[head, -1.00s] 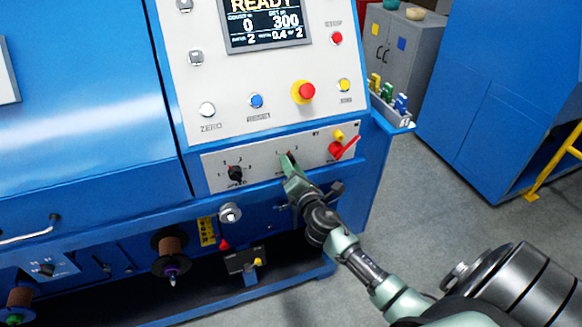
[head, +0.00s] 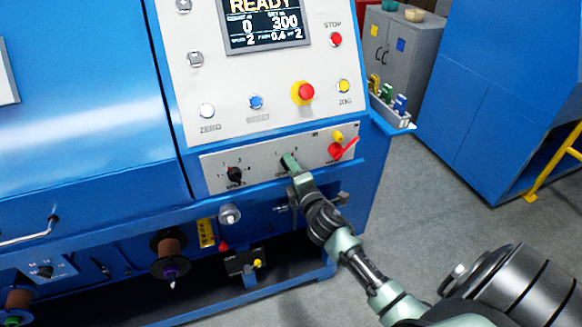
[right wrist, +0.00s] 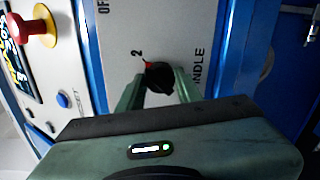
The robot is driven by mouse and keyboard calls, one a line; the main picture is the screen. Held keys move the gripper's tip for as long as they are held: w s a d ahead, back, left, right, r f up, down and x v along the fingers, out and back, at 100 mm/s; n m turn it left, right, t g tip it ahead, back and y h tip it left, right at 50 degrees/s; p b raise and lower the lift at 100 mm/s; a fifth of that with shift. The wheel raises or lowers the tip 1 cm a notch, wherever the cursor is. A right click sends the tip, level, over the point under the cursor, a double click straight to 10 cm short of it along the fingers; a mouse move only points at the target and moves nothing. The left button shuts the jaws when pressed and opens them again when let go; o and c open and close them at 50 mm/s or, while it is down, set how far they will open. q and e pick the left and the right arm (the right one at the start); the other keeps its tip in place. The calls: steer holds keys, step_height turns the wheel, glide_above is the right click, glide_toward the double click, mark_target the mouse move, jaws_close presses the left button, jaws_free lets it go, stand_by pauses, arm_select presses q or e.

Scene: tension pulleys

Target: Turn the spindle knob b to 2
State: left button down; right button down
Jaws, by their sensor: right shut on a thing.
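My right gripper (head: 290,162) is at the middle of the grey control panel (head: 215,161), and its fingers are shut around a small black knob. In the right wrist view this knob (right wrist: 159,77) sits between the fingers of the gripper (right wrist: 159,88). Its red pointer mark lies close to the printed 2 (right wrist: 137,53). Part of its label reads "NDLE"; the rest is hidden, and I cannot read a letter b. In the head view the gripper hides most of the knob. My left gripper is not in view.
Another black knob (head: 235,174) is to the left on the panel, and a red lever switch (head: 343,149) to the right. Above are a red emergency button (head: 305,92), a blue button (head: 256,101) and a screen (head: 264,22). A silver knob (head: 229,214) sticks out below.

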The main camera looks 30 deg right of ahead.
stand_by(0.3)
steer(key=c, duration=1)
jaws_free()
steer(key=shift+o, duration=0.2)
steer(key=b+v, duration=0.1)
steer(key=v, duration=0.6)
steer(key=shift+s, duration=0.4)
steer(key=shift+a, duration=0.15)
